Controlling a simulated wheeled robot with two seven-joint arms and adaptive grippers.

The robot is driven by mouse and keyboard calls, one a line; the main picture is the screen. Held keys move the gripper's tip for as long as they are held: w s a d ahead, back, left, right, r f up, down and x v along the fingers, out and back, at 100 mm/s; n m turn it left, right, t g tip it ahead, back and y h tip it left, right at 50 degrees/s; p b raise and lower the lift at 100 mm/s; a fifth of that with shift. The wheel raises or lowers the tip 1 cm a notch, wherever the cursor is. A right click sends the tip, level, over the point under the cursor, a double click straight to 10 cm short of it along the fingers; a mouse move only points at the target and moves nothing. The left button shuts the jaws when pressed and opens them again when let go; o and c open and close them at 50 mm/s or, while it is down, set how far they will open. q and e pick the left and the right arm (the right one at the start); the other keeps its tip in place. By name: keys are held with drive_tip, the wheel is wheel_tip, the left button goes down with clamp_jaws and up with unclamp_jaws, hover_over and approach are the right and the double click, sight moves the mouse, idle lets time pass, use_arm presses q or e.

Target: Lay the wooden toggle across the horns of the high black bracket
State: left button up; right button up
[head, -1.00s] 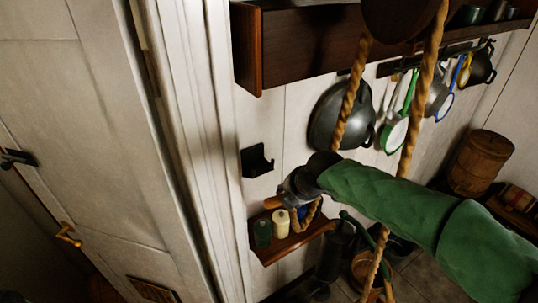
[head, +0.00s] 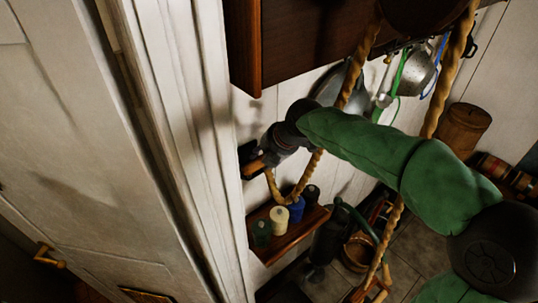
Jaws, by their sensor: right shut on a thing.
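The black bracket (head: 246,153) is fixed to the white wall beside the door frame, partly hidden behind my right gripper. My right gripper (head: 264,158) is shut on the wooden toggle (head: 253,168). The toggle's light brown end sticks out to the left, in front of the bracket in the picture. I cannot tell whether it touches the horns. A thick rope (head: 291,196) hangs in a loop below the gripper and rises to the upper right. My left gripper is not in view.
A small wooden shelf (head: 290,240) with several spools, one of them cream (head: 279,219), is below the bracket. A dark wooden cabinet (head: 300,45) overhangs above. Pans and utensils hang to the right. The white door frame (head: 185,150) stands close on the left.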

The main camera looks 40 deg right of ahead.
drive_tip(key=shift+w, duration=0.55)
drive_tip(key=w+f, duration=0.1)
drive_tip(key=w, duration=0.1)
drive_tip(key=w+f, duration=0.2)
drive_tip(key=w+f+b, duration=0.1)
drive_tip(key=w, duration=0.1)
drive_tip(key=shift+a+f, duration=0.3)
drive_tip(key=shift+f+b, duration=0.45)
drive_tip(key=shift+b, duration=0.05)
idle(0.5)
drive_tip(key=o, duration=1.3)
drive_tip(key=shift+c, duration=0.2)
drive_tip(key=shift+s, duration=0.1)
